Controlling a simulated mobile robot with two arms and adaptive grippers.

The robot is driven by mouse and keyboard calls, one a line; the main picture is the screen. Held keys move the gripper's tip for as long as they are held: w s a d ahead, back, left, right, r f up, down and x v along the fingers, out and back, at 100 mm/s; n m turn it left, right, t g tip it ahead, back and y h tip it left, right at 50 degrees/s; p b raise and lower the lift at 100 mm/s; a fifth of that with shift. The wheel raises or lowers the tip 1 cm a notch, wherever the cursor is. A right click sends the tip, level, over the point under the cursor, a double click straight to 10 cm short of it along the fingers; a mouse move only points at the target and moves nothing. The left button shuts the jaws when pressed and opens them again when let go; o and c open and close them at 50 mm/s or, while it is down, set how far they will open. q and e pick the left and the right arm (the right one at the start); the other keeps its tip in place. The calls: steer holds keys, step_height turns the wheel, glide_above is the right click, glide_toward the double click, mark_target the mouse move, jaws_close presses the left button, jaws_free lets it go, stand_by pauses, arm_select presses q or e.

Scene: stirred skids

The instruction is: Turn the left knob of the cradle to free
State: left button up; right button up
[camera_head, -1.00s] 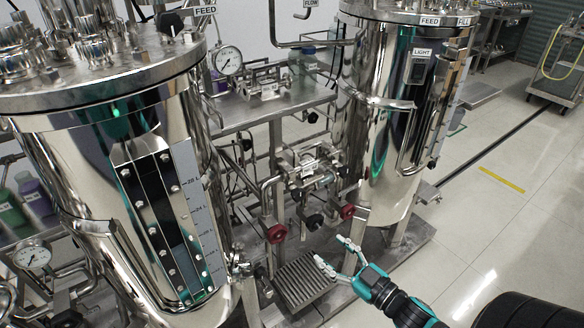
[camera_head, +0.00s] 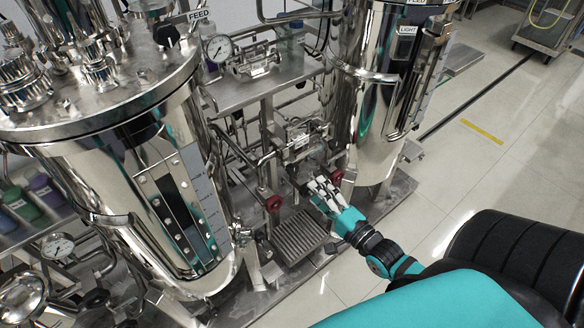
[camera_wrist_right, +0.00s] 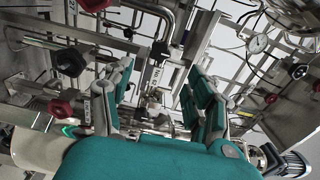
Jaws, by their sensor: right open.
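A metal frame of rails and clamps with a small white label (camera_head: 301,141) stands between the two steel tanks; it seems to be the cradle, but I cannot tell for sure. A red knob (camera_head: 272,203) is low on its left and another red knob (camera_head: 336,177) on its right. My right gripper (camera_head: 319,184) is open and empty in front of the frame, close to the right red knob. In the right wrist view its teal fingers (camera_wrist_right: 161,68) stand apart, with a black knob (camera_wrist_right: 160,49) beyond them. The knobs' settings are too small to read. My left gripper is out of view.
A large steel tank (camera_head: 120,150) stands at the left and another tank (camera_head: 372,120) behind at the right. A ribbed metal step (camera_head: 300,236) lies below the frame. A pressure gauge (camera_head: 218,48) is above. Open floor (camera_head: 470,165) lies to the right.

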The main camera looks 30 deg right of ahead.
mark_target(294, 172)
steer(key=w, duration=0.7)
steer(key=w+a, duration=0.1)
steer(key=w, duration=0.2)
steer(key=shift+w, duration=0.4)
jaws_close()
